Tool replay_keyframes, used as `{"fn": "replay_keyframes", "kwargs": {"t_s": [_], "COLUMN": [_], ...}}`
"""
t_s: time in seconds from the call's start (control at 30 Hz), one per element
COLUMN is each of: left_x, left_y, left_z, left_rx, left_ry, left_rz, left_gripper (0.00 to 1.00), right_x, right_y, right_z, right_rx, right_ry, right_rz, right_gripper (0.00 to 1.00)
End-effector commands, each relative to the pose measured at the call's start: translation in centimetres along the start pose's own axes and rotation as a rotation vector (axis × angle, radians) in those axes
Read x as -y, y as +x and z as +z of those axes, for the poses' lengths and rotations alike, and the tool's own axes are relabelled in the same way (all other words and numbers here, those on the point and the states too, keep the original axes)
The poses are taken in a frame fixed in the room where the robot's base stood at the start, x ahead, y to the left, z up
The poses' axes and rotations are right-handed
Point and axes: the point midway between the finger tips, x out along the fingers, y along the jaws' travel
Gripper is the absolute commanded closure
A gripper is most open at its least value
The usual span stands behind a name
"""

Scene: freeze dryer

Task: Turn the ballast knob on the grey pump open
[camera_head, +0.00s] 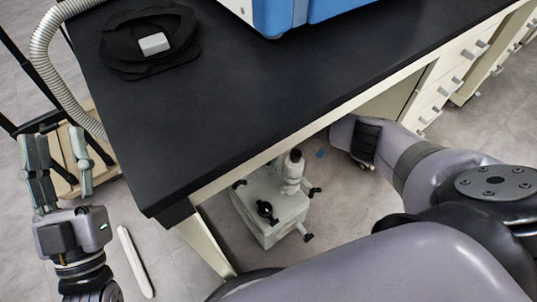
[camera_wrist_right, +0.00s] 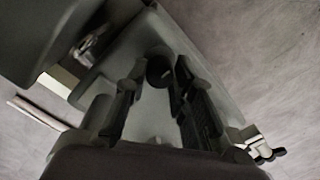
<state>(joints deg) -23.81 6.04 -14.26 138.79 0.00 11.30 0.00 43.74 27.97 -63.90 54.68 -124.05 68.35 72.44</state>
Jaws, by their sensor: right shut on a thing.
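The grey pump (camera_head: 257,218) stands on the floor under the bench's front edge. It has black fittings and a pale upright port on top. In the right wrist view, my right gripper (camera_wrist_right: 161,68) has its two dark fingers on either side of a dark round knob (camera_wrist_right: 159,72), the ballast knob, and is shut on it. The pump's pale body (camera_wrist_right: 125,55) surrounds the knob there. The knob's turned position cannot be read. In the head view the right gripper is hidden. My left gripper (camera_head: 56,136) is open and empty, left of the bench.
The black bench top (camera_head: 220,100) overhangs the pump, and its front edge and leg (camera_head: 207,245) stand close by. A ribbed hose (camera_head: 42,55) runs down the bench's left end. A white rod (camera_head: 135,262) lies on the floor. Drawers (camera_head: 455,85) line the right side.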

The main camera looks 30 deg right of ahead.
Motion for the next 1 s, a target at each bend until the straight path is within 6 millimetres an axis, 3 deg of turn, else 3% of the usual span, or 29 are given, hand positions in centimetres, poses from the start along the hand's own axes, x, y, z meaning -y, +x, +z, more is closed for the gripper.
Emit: {"fn": "replay_keyframes", "kwargs": {"t_s": [0.43,0.47,0.5,0.77,1.0], "left_x": [0.06,0.06,0.06,0.06,0.05], "left_y": [-0.01,-0.01,-0.01,-0.02,0.0], "left_z": [0.45,0.45,0.45,0.45,0.43], "left_rx": [0.025,0.025,0.025,0.024,0.024], "left_ry": [0.001,0.001,0.002,0.002,0.001], "left_rz": [-0.001,-0.001,-0.001,-0.001,-0.001], "left_gripper": [0.6,0.6,0.6,0.6,0.6], "right_x": [0.03,0.04,0.04,0.02,0.01], "right_y": [-0.02,-0.02,-0.03,-0.01,-0.01], "right_z": [0.15,0.15,0.15,0.07,0.03], "right_rx": [0.003,0.003,0.003,0.001,0.001], "right_ry": [0.01,0.01,0.01,0.009,0.008], "right_rz": [0.0,0.0,0.0,0.0,0.0], "right_gripper": [1.0,0.76,0.73,0.56,0.56]}}
